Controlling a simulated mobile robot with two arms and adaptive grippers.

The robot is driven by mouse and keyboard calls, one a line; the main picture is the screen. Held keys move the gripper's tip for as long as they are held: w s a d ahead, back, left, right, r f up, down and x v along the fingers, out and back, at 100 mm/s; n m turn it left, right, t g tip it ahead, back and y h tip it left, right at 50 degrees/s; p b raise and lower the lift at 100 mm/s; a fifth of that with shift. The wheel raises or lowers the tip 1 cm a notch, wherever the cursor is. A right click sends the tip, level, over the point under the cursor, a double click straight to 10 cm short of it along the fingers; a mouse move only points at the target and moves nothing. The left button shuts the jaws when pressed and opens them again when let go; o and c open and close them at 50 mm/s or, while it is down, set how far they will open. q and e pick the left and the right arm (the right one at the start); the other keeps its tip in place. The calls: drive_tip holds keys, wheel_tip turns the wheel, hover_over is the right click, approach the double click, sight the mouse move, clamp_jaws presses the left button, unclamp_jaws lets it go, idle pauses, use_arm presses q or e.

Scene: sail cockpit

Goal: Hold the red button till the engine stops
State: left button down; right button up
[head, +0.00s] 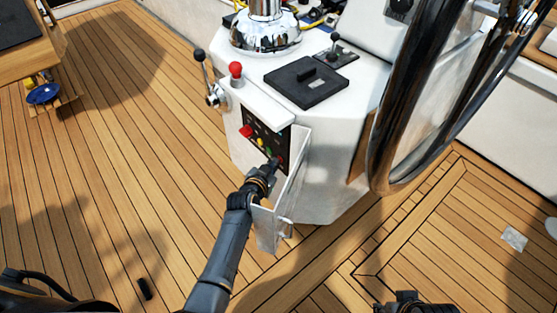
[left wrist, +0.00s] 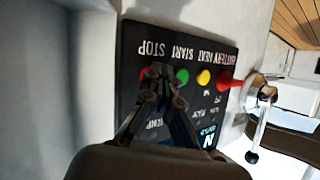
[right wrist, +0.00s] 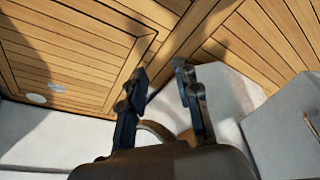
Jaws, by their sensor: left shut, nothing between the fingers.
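The black engine panel (head: 253,120) is on the side of the white pedestal, behind an open white door (head: 292,180). In the left wrist view the panel (left wrist: 132,45) appears upside down, labelled STOP, START, HEAT and BATTERY. The red STOP button (left wrist: 146,72) is mostly hidden behind my left fingertips. My left gripper (head: 275,163) is shut and empty, its tips at the STOP button; I cannot tell whether the button is pressed in. My left gripper also fills the middle of the left wrist view (left wrist: 160,71). My right gripper (right wrist: 160,70) is open and empty, away from the panel.
Beside STOP are a green START button (left wrist: 182,76), a yellow HEAT button (left wrist: 204,77) and a red BATTERY switch (left wrist: 224,81). A red-knobbed lever (head: 236,70) and a black-knobbed lever (head: 205,75) stand above. The steering wheel (head: 385,150) is at the right.

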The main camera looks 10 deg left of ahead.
use_arm(q)
drive_tip(key=shift+s+r, duration=0.1)
use_arm(e)
drive_tip(key=shift+w, duration=0.1)
use_arm(q)
drive_tip(key=shift+s+a+p, duration=0.5)
drive_tip(key=shift+s, duration=0.1)
use_arm(e)
drive_tip(key=x, duration=0.3)
drive_tip(key=shift+f, duration=0.3)
drive_tip(key=shift+r, duration=0.1)
